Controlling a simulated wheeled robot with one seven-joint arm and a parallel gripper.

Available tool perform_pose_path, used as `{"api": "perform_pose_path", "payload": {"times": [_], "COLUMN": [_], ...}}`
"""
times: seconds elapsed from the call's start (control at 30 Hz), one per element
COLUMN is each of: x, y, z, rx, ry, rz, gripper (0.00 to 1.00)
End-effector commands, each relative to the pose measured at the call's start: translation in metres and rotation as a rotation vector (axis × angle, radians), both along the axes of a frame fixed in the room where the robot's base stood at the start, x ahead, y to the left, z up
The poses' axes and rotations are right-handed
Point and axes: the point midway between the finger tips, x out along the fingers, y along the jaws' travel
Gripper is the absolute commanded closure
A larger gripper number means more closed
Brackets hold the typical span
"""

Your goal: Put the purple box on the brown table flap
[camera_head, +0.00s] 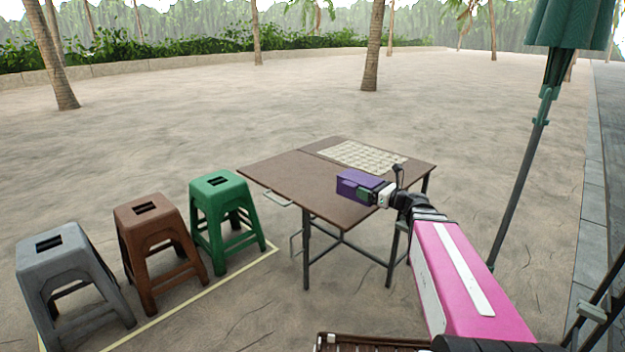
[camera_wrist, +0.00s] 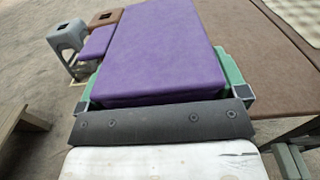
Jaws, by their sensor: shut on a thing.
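My gripper (camera_head: 366,192) is shut on the purple box (camera_head: 355,182), with the box sticking out to the left of the fingers. In the wrist view, the purple box (camera_wrist: 165,50) fills the middle, with a green finger on each side. The brown table (camera_head: 415,171) stands below and behind it. Its brown flap (camera_head: 275,172) appears to be the left part of the top, and it is level and bare. In the head view, the box overlaps the tabletop's front part. Its height above the top is hard to tell.
A pale checkered board (camera_head: 360,156) lies on the table's back part. Green (camera_head: 217,188), brown (camera_head: 150,215) and grey (camera_head: 55,255) stools stand at the left. A green umbrella's pole (camera_head: 520,180) rises at the right.

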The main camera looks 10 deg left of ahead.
Motion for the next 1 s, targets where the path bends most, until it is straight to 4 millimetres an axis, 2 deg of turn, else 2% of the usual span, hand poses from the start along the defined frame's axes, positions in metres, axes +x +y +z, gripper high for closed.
{"api": "perform_pose_path", "payload": {"times": [0.03, 0.3, 0.4, 0.5, 0.6, 0.77, 1.0], "x": [0.011, 0.045, 0.051, 0.055, 0.057, 0.069, 0.110], "y": [0.019, 0.105, 0.128, 0.142, 0.150, 0.149, 0.136], "z": [0.004, 0.026, 0.033, 0.037, 0.039, 0.033, 0.007], "rx": [0.001, 0.006, 0.009, 0.011, 0.012, 0.013, 0.012], "ry": [-0.002, -0.002, -0.002, -0.002, -0.001, 0.000, 0.001], "rz": [0.003, -0.013, -0.017, -0.021, -0.024, -0.026, -0.027], "gripper": [0.41, 0.41, 0.41, 0.41, 0.41, 0.41, 0.41]}}
